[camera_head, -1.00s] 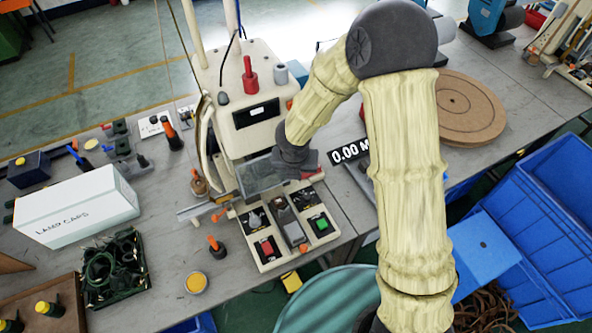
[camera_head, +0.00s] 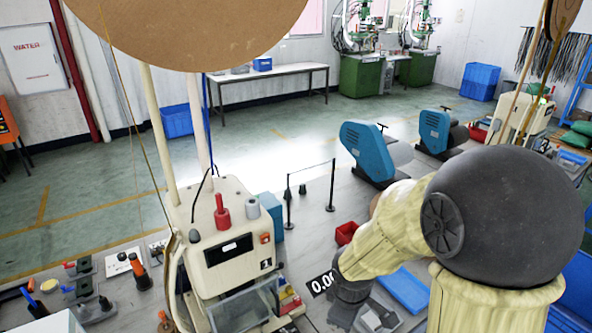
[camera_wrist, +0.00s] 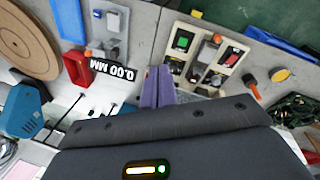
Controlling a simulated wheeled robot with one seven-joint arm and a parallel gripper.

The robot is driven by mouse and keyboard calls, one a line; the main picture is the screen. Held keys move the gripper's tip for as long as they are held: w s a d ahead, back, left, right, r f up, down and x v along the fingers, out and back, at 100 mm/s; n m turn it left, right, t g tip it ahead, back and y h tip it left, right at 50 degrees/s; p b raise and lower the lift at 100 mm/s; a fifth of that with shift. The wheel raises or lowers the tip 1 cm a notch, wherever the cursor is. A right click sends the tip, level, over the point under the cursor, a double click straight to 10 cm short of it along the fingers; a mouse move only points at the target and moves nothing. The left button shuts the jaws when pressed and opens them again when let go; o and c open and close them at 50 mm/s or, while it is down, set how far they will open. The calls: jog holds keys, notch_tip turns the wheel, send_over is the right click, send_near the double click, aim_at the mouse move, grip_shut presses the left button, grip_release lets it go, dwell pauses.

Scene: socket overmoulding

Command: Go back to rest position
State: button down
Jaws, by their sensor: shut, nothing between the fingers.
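My gripper (camera_wrist: 158,86) shows in the wrist view as two purple fingers pressed together, with nothing between them. It is over the grey workbench, beside the cream control box (camera_wrist: 207,57) with its green and red buttons. In the head view my arm bends at a large dark joint at the lower right. Its wrist reaches down right of the cream machine (camera_head: 229,224), apart from the machine's body. The fingers cannot be made out in the head view.
A 0.00 MM display (camera_wrist: 94,70) and a red bin (camera_wrist: 76,67) lie close to the gripper. Blue machines (camera_head: 370,150) stand farther back on the bench. A clear guard (camera_head: 240,306) is at the machine's front. Open floor lies beyond the bench.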

jog(key=s+d+r+m, duration=0.2)
jog(key=s+d+m, duration=0.2)
jog(key=m, duration=0.8)
jog(key=shift+s+y+b, duration=0.4)
jog(key=shift+s, duration=0.1)
